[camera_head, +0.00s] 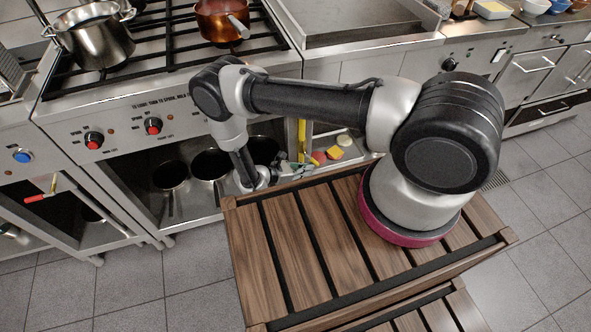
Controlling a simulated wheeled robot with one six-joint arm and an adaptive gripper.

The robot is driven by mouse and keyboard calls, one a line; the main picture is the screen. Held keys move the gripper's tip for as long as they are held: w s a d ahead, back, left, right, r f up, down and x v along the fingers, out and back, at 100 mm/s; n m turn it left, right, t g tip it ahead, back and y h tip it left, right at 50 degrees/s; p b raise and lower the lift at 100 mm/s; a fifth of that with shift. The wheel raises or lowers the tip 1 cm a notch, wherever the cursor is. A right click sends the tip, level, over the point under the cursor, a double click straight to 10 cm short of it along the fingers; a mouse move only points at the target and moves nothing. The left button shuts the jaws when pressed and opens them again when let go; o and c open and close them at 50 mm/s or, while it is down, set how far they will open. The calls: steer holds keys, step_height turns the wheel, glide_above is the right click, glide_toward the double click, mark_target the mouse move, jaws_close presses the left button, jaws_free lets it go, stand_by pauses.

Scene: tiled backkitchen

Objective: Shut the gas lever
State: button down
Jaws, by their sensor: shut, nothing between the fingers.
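My gripper (303,167) is shut and empty. It is low in front of the range, just above the far edge of my wooden-slatted base, and small in view. A yellow upright piece (302,132), like a pipe, shows just behind and above the gripper; I cannot tell whether a lever is on it or whether they touch. At the far left, a red-handled lever (36,198) with a yellow part lies across the front of the left unit, well apart from my gripper. I cannot tell for sure which of these is the gas lever.
The range front has red-marked knobs (93,140) and an open shelf with dark pans (170,175). A steel pot (95,42) and a copper pan (222,24) stand on top. Colourful items (335,153) lie on the shelf beside my gripper. Tiled floor (130,290) is clear at left.

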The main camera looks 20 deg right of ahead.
steer(key=shift+h, duration=0.9)
steer(key=d, duration=0.1)
steer(key=d+r, duration=0.1)
steer(key=d, duration=0.1)
steer(key=d+r, duration=0.1)
steer(key=d, duration=0.1)
steer(key=shift+d, duration=0.2)
steer(key=shift+d+r+h, duration=0.2)
steer(key=shift+r+h, duration=0.05)
steer(key=shift+h, duration=0.25)
stand_by(1.1)
